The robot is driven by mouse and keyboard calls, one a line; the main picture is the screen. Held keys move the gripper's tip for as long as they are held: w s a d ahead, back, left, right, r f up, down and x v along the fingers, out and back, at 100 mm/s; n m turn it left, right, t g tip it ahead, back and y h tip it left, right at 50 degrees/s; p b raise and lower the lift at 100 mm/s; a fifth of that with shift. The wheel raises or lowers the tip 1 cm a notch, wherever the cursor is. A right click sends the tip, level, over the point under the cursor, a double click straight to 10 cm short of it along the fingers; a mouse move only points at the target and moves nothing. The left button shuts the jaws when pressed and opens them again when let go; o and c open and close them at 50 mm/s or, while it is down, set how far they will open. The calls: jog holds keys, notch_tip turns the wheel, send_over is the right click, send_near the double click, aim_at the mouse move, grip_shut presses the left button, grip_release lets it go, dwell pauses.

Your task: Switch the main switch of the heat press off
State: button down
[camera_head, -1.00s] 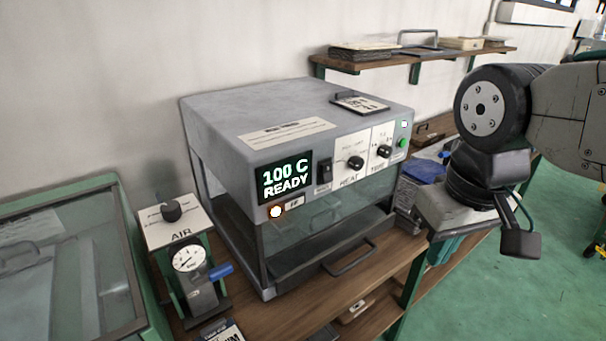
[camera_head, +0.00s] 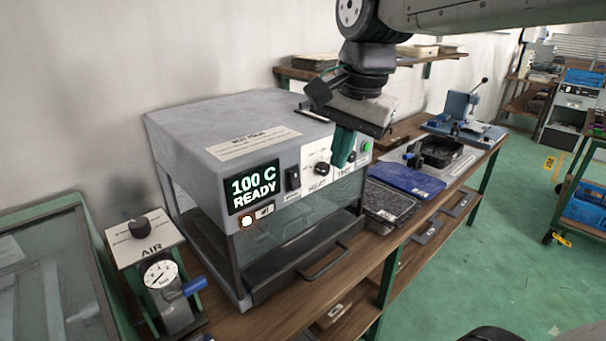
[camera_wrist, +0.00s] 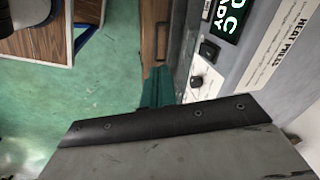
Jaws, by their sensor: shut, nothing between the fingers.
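The heat press (camera_head: 230,115) is a grey box on the bench. Its lit display (camera_head: 253,187) reads "100 C READY". The main switch (camera_head: 292,179) is a black rocker just right of the display; which side is pressed in is too small to tell. The switch also shows in the wrist view (camera_wrist: 208,50). My gripper (camera_head: 339,165), with teal fingers, is shut and empty. It points down in front of the right part of the panel, right of the heat knob (camera_head: 322,169) and the switch, and hides part of the timer area. The fingers show in the wrist view (camera_wrist: 158,90).
An orange-white lamp (camera_head: 247,221) glows below the display and a green button (camera_head: 366,146) sits at the panel's right. An air gauge unit (camera_head: 160,275) stands left. A drawer handle (camera_head: 324,262) sticks out below. Trays (camera_head: 402,178) lie right of the press.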

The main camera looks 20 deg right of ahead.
aim_at(295, 179)
jog(key=w+r+m, duration=0.1)
jog(key=w, duration=0.1)
jog(key=w+r+m, duration=0.1)
jog(key=w+m, duration=0.1)
jog(key=shift+a+r, duration=0.1)
jog(key=shift+w+a+f, duration=0.35)
jog(key=shift+w+f, duration=0.6)
jog(key=shift+f, duration=0.9)
jog(key=shift+w+a+f, duration=0.3)
jog(key=shift+w+f, duration=0.7)
jog(key=shift+f, duration=0.8)
jog(key=shift+w+a+f, duration=0.35)
jog(key=shift+w+f, duration=0.6)
jog(key=shift+f, duration=0.9)
